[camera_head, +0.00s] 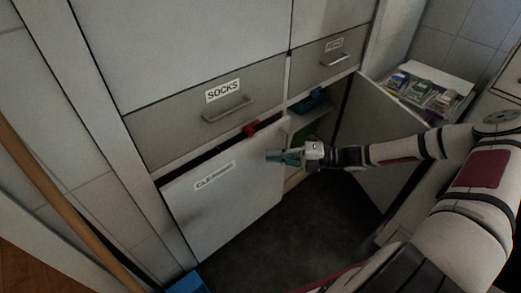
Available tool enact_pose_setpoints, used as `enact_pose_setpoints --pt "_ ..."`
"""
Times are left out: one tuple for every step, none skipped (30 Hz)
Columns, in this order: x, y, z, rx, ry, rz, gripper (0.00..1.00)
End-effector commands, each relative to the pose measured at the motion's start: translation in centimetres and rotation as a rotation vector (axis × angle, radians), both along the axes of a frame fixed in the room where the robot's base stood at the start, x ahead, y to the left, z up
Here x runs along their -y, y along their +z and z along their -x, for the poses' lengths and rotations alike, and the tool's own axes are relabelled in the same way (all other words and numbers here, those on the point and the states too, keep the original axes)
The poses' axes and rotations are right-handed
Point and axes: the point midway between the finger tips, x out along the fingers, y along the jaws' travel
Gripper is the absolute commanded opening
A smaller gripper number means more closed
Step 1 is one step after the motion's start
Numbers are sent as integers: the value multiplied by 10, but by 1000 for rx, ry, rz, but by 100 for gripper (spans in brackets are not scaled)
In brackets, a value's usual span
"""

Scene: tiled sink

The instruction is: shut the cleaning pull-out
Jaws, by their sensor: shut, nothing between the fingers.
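The cleaning pull-out (222,200) is a white front panel labelled "CLEANING", low in the cabinet below the socks drawer. It stands out from the cabinet, with a dark gap along its top edge. Something red (250,129) shows at that gap near its right end. My gripper (270,157) is shut and empty, at the upper right part of the panel. Its fingers point left and overlap the panel in the picture; I cannot tell whether they touch it. The inside of the pull-out is mostly hidden.
The socks drawer (180,128) above is closed. To the right, a cabinet door (375,135) stands open beside shelves with a blue item (312,101). A tray of packets (425,92) sits at the far right. A blue object (188,283) lies at the lower left. Dark floor (300,225) is clear.

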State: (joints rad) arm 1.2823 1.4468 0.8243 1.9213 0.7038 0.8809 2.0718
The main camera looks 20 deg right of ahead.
Motion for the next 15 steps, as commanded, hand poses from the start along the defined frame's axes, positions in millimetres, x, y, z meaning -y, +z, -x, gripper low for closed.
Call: enact_pose_setpoints --pt "-10 -2 -3 0 2 -3 0" --pt "-15 -2 -5 0 2 -3 0" --pt "-19 -2 -10 2 2 -1 0" --pt "-20 -3 -15 3 1 1 0" --pt "-21 -3 -20 1 0 2 0" --pt "-23 -3 -25 3 -1 1 0" --pt "-24 -3 -28 2 -1 1 0" --pt "-26 -3 -31 1 -1 1 0" --pt "-27 -2 -35 1 -1 2 0" --pt "-28 -2 -37 1 -1 2 0" --pt "-29 -2 -39 1 -1 1 0" --pt "-29 -2 -41 0 -1 2 0" --pt "-29 -1 -42 0 -2 2 0" --pt "-30 -1 -43 0 -2 2 0" --pt "-30 -1 -43 0 -2 2 0"
